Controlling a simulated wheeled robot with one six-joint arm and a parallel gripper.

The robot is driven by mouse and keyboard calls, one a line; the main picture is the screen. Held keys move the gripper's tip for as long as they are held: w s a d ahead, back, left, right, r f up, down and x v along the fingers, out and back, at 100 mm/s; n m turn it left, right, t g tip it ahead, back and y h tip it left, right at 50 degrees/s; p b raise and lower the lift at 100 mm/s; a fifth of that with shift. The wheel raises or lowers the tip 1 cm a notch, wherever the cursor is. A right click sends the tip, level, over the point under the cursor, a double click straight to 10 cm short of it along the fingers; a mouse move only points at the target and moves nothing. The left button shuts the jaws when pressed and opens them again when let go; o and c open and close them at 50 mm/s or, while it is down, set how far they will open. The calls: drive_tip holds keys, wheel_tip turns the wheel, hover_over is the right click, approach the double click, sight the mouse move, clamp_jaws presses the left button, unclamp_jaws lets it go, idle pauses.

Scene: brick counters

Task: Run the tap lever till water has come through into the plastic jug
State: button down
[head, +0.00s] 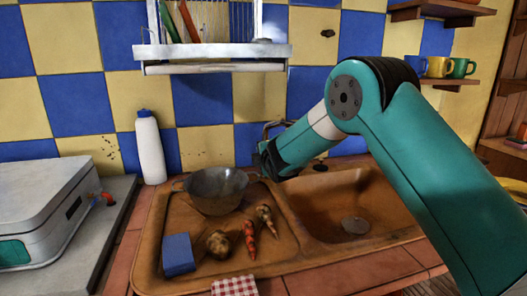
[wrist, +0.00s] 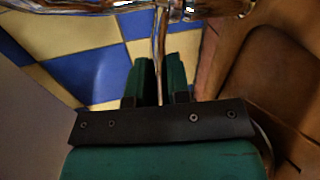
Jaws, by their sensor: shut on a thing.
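In the wrist view my gripper (wrist: 158,68) has its two green fingers on either side of a thin chrome lever (wrist: 158,42) and is shut on it. The lever joins the chrome tap (wrist: 185,10), which crosses the top of that view. In the head view my gripper (head: 262,160) is at the back of the sink, beside the colander. A curved piece of the tap (head: 272,127) shows just above it; my arm hides the rest. No running water shows. I cannot make out a plastic jug in either view.
The sink basin (head: 345,207) looks empty. The drainer (head: 160,225) holds a metal colander (head: 216,190), a blue sponge (head: 178,254) and several vegetables. A white bottle (head: 150,150) stands behind it. A rack (head: 212,53) hangs above, and mugs (head: 437,67) stand on a shelf at right.

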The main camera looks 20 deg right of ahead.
drive_tip(key=shift+w+d+r+g+p, duration=0.1)
drive_tip(key=shift+w+r+g+p, duration=0.15)
drive_tip(key=shift+r+g+p, duration=0.5)
drive_tip(key=shift+f, duration=0.15)
drive_tip(key=c, duration=1.1)
unclamp_jaws()
drive_tip(key=b+v, duration=0.2)
drive_tip(key=v, duration=1.5)
drive_tip(key=shift+s+f, duration=0.2)
drive_tip(key=shift+s, duration=0.15)
